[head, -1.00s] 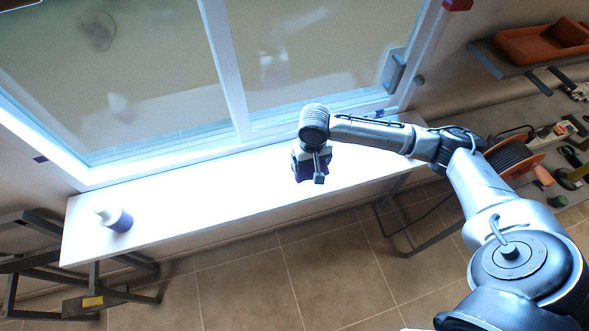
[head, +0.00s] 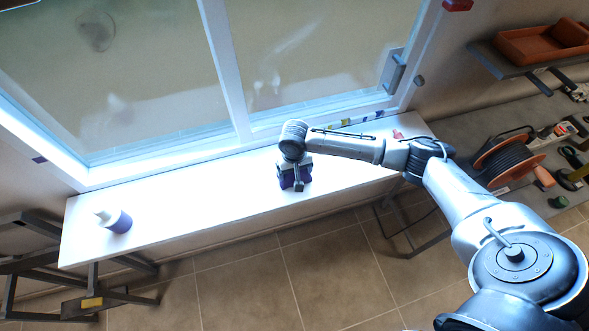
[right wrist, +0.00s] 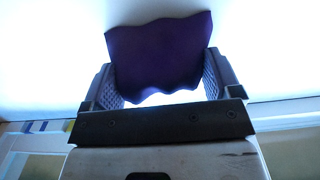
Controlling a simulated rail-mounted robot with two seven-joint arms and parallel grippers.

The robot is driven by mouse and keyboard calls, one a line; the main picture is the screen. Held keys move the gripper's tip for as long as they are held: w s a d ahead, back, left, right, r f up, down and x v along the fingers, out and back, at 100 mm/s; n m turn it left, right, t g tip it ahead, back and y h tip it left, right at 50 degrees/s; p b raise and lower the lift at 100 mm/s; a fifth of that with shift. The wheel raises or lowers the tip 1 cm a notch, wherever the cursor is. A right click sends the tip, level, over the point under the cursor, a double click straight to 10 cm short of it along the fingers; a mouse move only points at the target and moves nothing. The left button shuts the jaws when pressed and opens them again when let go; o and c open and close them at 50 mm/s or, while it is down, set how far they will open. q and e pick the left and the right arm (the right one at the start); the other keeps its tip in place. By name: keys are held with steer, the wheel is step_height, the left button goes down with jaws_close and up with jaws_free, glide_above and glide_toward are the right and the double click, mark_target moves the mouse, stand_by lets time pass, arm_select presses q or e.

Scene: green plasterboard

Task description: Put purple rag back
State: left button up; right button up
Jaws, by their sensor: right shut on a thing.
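The purple rag (head: 291,181) is in my right gripper (head: 297,185), over the middle of the white windowsill in the head view. In the right wrist view the rag (right wrist: 160,50) shows as a dark purple, wavy-edged cloth between the two ridged fingers of the right gripper (right wrist: 160,82), which is shut on it. The white sill is bright behind it. I cannot tell whether the rag touches the sill. My left gripper is not in view.
A white and purple bottle (head: 115,219) stands at the sill's (head: 190,195) left end. The window (head: 240,70) rises behind. A cable reel (head: 505,160) and tools lie on a shelf at right. An orange tray (head: 540,42) is above. The sill between bottle and gripper is clear.

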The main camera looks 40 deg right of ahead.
steer(key=o, duration=0.7)
steer(key=shift+f, duration=0.1)
